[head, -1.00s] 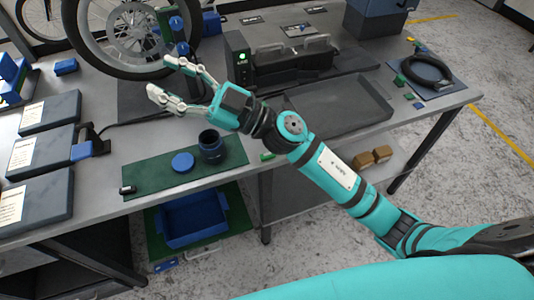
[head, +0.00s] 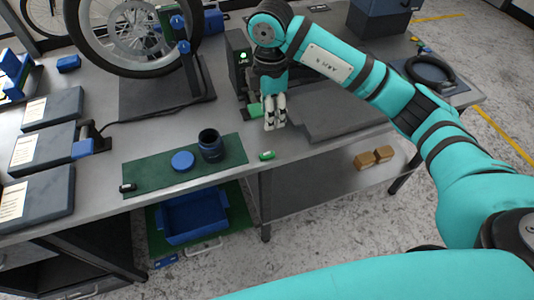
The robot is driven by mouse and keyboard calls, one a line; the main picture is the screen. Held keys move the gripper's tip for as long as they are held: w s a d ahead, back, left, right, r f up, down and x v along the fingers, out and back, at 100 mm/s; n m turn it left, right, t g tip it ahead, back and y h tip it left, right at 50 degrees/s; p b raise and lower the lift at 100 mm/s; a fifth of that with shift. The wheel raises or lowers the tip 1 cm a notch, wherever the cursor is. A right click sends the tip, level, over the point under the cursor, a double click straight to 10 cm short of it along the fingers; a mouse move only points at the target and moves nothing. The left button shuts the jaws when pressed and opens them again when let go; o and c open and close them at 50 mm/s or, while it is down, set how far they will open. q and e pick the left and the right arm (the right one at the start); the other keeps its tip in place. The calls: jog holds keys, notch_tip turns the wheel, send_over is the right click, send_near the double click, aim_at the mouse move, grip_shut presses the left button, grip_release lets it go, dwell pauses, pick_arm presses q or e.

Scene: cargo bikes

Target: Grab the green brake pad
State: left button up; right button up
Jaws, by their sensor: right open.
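A small green piece (head: 267,155), which looks like a brake pad, lies on the grey bench near its front edge, right of the green mat. Another green piece (head: 255,110) shows beside my right gripper, by the black box; I cannot tell which of the two is the brake pad. My right gripper (head: 273,126) points down above the bench, behind the front green piece and apart from it in the picture. Its fingers are open, with nothing seen between them. My left gripper is out of view.
A green mat (head: 150,181) holds a dark blue jar (head: 210,146), a blue lid (head: 183,161) and a small black item (head: 128,188). A wheel on a stand (head: 135,30) is at the back left. A grey tray (head: 345,125) is at the right, partly behind my arm.

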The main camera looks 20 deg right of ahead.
jog(key=p, duration=0.2)
send_over(269, 153)
notch_tip(269, 153, down, 10)
jog(key=shift+f, duration=0.1)
notch_tip(269, 153, down, 5)
jog(key=shift+r+p, duration=0.1)
jog(key=shift+p, duration=0.95)
jog(key=shift+f, duration=0.25)
grip_shut()
jog(key=shift+r, duration=0.1)
